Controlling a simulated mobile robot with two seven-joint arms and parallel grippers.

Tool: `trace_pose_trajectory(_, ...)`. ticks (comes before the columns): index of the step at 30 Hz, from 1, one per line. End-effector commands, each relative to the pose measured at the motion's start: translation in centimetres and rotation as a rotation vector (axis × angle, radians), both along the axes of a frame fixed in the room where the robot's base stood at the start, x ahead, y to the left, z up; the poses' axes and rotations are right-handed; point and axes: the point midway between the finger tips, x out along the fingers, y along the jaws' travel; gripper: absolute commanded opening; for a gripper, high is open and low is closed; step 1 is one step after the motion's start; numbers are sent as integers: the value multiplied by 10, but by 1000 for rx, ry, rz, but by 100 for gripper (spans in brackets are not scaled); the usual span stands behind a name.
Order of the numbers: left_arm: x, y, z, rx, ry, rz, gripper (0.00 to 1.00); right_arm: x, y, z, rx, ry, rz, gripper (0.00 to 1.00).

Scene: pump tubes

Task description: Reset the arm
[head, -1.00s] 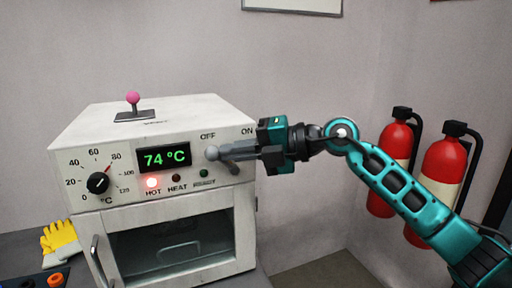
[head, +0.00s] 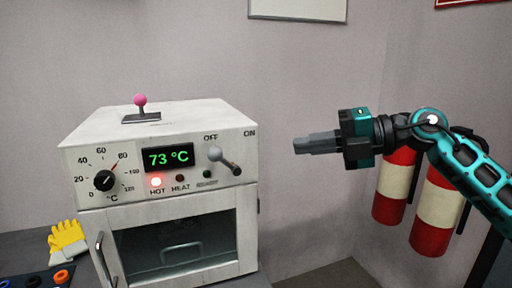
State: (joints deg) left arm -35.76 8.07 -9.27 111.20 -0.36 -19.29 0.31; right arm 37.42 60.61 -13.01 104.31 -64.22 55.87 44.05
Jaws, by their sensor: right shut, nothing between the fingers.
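My right gripper (head: 297,146) is shut and empty. It hangs in the air to the right of the white oven (head: 90,235), with its fingers pointing left and clear of the oven. The display (head: 168,157) reads 73 °C. The red HOT lamp (head: 156,182) is lit, and the HEAT lamp (head: 180,178) is dark. The dial (head: 104,181) sits at the panel's left. My left gripper is not in view.
A pink-knobbed lever (head: 140,100) stands on top of the oven. Two fire extinguishers (head: 436,205) stand at the right wall, partly behind my right arm. Yellow gloves (head: 67,238) and a panel with coloured knobs (head: 62,276) lie at the lower left.

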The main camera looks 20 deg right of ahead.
Motion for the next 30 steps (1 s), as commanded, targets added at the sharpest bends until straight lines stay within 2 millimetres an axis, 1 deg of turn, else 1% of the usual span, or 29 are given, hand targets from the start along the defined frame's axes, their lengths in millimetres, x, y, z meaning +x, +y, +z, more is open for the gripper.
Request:
trace_pose_trajectory(2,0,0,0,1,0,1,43,0,1,0,3,1,2,0)
trace_pose_trajectory(4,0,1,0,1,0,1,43,0,5,-5,29,6,9,0)
trace_pose_trajectory(7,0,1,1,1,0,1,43,1,21,-20,132,26,30,0)
trace_pose_trajectory(11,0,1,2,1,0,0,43,2,46,-53,389,85,23,0)
trace_pose_trajectory(12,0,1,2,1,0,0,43,2,52,-65,483,113,0,0)
trace_pose_trajectory(14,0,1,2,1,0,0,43,3,57,-86,616,159,-54,0)
trace_pose_trajectory(17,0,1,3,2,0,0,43,3,58,-127,818,257,-186,0)
trace_pose_trajectory(20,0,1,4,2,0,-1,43,-4,54,-180,984,382,-365,0)
trace_pose_trajectory(21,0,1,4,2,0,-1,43,-9,52,-204,1039,441,-445,0)
trace_pose_trajectory(23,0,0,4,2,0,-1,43,-21,50,-243,1108,536,-576,0)
trace_pose_trajectory(24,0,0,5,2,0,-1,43,-32,49,-270,1146,605,-666,0)
trace_pose_trajectory(26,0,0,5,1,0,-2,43,-53,49,-311,1187,716,-803,0)
trace_pose_trajectory(27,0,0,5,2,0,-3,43,-69,50,-336,1203,787,-887,0)
trace_pose_trajectory(29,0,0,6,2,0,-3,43,-93,54,-369,1217,889,-1000,0)
trace_pose_trajectory(30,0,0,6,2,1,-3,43,-110,56,-387,1219,951,-1065,0)
